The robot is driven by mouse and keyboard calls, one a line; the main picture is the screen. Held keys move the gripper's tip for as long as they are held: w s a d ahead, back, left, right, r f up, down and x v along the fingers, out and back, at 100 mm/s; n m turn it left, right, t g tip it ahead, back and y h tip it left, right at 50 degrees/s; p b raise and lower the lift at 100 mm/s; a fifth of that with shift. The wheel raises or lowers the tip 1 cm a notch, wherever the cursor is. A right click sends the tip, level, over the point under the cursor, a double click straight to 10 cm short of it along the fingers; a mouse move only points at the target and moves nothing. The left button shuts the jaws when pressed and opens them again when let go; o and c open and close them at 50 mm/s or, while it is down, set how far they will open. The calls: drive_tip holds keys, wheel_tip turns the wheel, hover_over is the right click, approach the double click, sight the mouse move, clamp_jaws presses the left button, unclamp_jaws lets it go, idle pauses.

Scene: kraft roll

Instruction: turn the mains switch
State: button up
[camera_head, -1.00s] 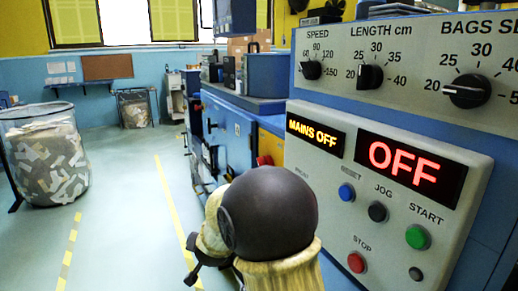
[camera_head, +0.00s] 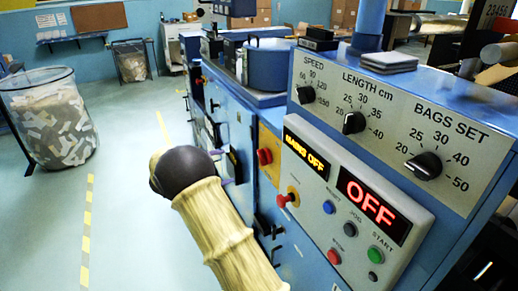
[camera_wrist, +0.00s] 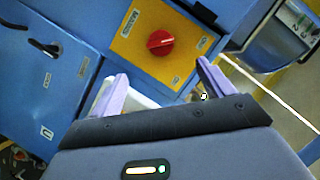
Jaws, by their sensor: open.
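The mains switch is a red rotary knob (camera_wrist: 160,42) on a yellow plate (camera_wrist: 136,62) on the blue cabinet. It also shows in the head view as a red knob (camera_head: 265,157). In the wrist view my gripper (camera_wrist: 162,74) has its two lilac fingers apart and empty. The knob appears just beyond the fingertips and between them, with no contact visible. In the head view my gripper is mostly hidden behind my own forearm. The amber display (camera_head: 306,155) reads MAINS OFF, and the red display (camera_head: 373,205) reads OFF.
A red mushroom button (camera_head: 288,198) sticks out right of the switch. The control panel carries a green start button (camera_head: 376,254) and several dials. A clear bin of paper scraps (camera_head: 48,120) stands on the left. The floor beside the machine is open.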

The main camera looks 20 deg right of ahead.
sight(260, 159)
idle(0.3)
drive_tip(key=p+x, duration=0.1)
drive_tip(key=x, duration=0.8)
drive_tip(key=p+x, duration=0.2)
drive_tip(key=x, duration=0.6)
drive_tip(key=shift+s+d, duration=0.1)
drive_tip(key=shift+d, duration=0.3)
drive_tip(key=shift+a, duration=0.15)
drive_tip(key=shift+a, duration=0.1)
drive_tip(key=c, duration=1)
